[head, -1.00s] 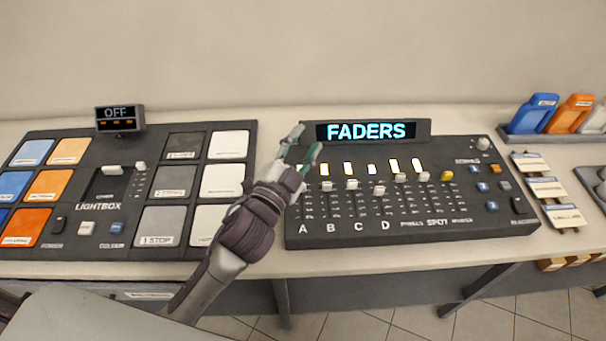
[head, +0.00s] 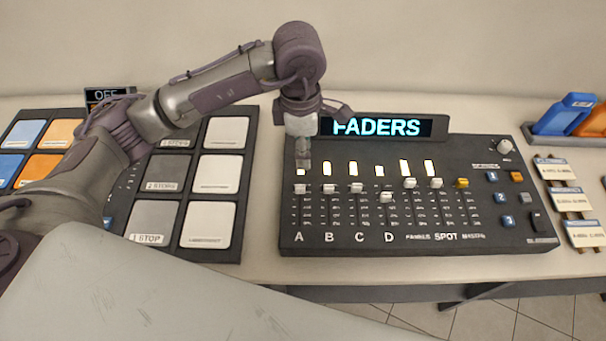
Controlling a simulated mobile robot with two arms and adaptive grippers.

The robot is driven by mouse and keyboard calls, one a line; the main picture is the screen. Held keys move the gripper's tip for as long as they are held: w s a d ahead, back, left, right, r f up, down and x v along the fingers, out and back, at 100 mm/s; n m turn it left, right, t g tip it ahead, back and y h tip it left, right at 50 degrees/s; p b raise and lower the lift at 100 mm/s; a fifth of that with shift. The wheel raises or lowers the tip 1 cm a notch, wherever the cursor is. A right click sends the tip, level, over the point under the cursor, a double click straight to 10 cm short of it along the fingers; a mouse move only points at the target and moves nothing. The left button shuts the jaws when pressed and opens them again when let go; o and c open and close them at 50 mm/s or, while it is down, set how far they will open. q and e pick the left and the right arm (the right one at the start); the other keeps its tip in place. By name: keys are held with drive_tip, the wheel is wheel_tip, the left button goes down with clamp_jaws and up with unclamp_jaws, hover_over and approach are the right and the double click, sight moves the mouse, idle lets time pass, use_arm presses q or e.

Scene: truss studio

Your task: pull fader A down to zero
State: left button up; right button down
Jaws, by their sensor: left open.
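The fader desk (head: 420,240) is a dark console with a lit "FADERS" screen (head: 377,127). Fader A's pale knob (head: 300,188) sits near the top of its slot, above the letter A. My left gripper (head: 303,163) points down from above, just behind fader A's knob in the picture. It is open and appears empty. Its fingers line up one behind the other, so the gap between them is hidden. It covers part of the lamp above fader A, and I cannot tell whether it touches the desk. My right gripper is out of view.
Knobs B (head: 330,188), C (head: 357,187) and D (head: 387,197) stand close by on the right, with a yellow master knob (head: 462,183) further along. The lightbox desk (head: 205,256) is on the left, partly behind my arm. Labelled cards (head: 563,203) lie at the right.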

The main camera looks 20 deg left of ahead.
sight(300, 186)
use_arm(q)
drive_tip(key=f+p, duration=0.1)
drive_tip(key=f, duration=0.3)
drive_tip(key=f+p, duration=0.1)
drive_tip(key=f, duration=0.3)
drive_tip(key=f+p, duration=0.2)
drive_tip(key=f, duration=0.2)
drive_tip(key=shift+s+a+f, duration=0.1)
drive_tip(key=shift+a+f, duration=0.1)
drive_tip(key=shift+a, duration=0.15)
drive_tip(key=shift+f, duration=0.55)
clamp_jaws()
